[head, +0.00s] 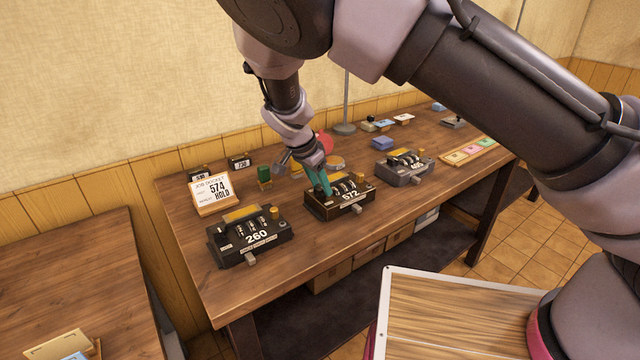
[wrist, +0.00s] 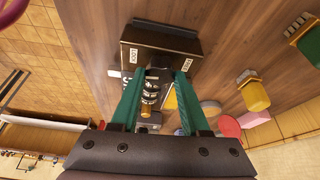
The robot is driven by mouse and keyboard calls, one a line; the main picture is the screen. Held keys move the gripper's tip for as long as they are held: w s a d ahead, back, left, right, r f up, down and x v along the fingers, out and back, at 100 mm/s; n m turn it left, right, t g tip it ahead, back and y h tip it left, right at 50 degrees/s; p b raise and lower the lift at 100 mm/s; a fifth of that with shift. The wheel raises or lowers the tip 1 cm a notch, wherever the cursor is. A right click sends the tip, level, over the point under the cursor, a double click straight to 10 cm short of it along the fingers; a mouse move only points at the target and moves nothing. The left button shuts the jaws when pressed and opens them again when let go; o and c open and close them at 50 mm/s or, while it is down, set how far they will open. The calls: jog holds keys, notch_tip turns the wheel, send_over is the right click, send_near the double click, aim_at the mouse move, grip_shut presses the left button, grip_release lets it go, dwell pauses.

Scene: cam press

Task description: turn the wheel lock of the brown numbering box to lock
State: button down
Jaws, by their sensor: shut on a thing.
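The brown numbering box (head: 326,207) is the middle of three numbering boxes on the workbench and shows 572. My gripper (head: 321,187) reaches down to its left end with teal fingers. In the wrist view, the fingertips (wrist: 161,74) close around a small dark part at the box's end, which I take as the wheel lock; the fingers mostly hide it. The number wheels (wrist: 150,95) show between the fingers.
A black numbering box (head: 250,252) showing 260 stands left, and a grey one (head: 400,176) stands right. A job docket card (head: 213,190) reading 574 HOLD stands behind left. Green and yellow stamps (head: 264,176) and a red round thing (head: 326,143) are behind the gripper. Bare bench lies in front.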

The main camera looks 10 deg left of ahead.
jog(key=shift+s, duration=0.1)
jog(key=shift+c, duration=2)
grip_release()
jog(key=v, duration=1)
jog(key=shift+r, duration=0.35)
